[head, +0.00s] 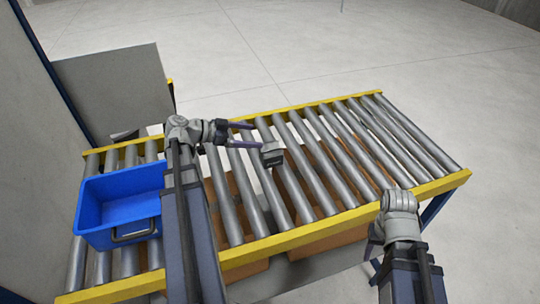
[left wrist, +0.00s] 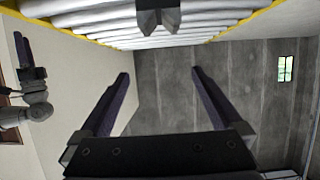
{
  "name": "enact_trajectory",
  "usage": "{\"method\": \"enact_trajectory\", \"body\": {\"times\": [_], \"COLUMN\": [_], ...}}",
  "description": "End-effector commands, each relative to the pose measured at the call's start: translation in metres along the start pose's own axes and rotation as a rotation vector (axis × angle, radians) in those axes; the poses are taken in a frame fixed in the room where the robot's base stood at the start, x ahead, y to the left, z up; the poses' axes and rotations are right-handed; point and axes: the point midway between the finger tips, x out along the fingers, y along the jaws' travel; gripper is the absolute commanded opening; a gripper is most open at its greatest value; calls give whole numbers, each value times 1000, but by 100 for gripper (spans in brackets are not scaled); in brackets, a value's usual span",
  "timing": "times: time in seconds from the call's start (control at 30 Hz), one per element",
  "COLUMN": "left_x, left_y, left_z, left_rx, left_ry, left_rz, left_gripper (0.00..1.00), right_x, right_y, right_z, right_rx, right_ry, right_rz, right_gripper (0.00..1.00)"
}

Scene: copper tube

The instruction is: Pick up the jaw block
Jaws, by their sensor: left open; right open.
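The jaw block (head: 272,154), a small dark grey piece, sits on the rollers near the middle of the conveyor. It seems to be the grey notched piece (left wrist: 158,18) at the top of the left wrist view, partly cut off by the edge. My left gripper (head: 257,135) is open and empty, its two dark fingers apart just left of and beyond the block; the fingers also show in the left wrist view (left wrist: 160,73), with nothing between them.
A blue bin (head: 105,223) stands on the rollers at the left. The yellow side rails (head: 330,222) border the conveyor. Cardboard boxes (head: 330,238) show beneath the rollers. A grey panel (head: 115,92) stands at the back left. The rollers right of the block are clear.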

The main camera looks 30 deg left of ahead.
Motion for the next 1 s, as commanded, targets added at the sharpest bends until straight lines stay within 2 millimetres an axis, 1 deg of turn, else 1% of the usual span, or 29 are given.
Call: {"method": "enact_trajectory", "body": {"times": [0.03, 0.1, 0.3, 0.43, 0.7, 0.77, 0.93, 1.0], "left_x": [5, 8, 17, 21, 24, 27, 45, 49], "left_y": [0, 0, 0, 0, 0, 0, 0, 0], "left_z": [11, 20, 41, 51, 53, 54, 54, 54], "left_rx": [0, 0, 0, 0, 0, 0, 1, 1], "left_ry": [0, 0, 0, 0, 0, 0, 0, 0], "left_rz": [0, 0, 0, 0, 1, 2, 2, 2], "left_gripper": [100, 100, 100, 100, 100, 100, 100, 100], "right_x": [12, 21, 44, 55, 58, 60, 67, 68], "right_y": [-1, -2, -4, -5, -5, -5, -6, -6], "right_z": [-1, -1, -3, -4, -4, -4, -4, -4], "right_rx": [-1, -3, -8, -11, -13, -13, -12, -12], "right_ry": [0, 1, 2, 2, 2, 2, 3, 3], "right_rz": [0, 1, 1, 2, 2, 2, 2, 2], "right_gripper": [50, 50, 50, 50, 50, 50, 50, 50]}}
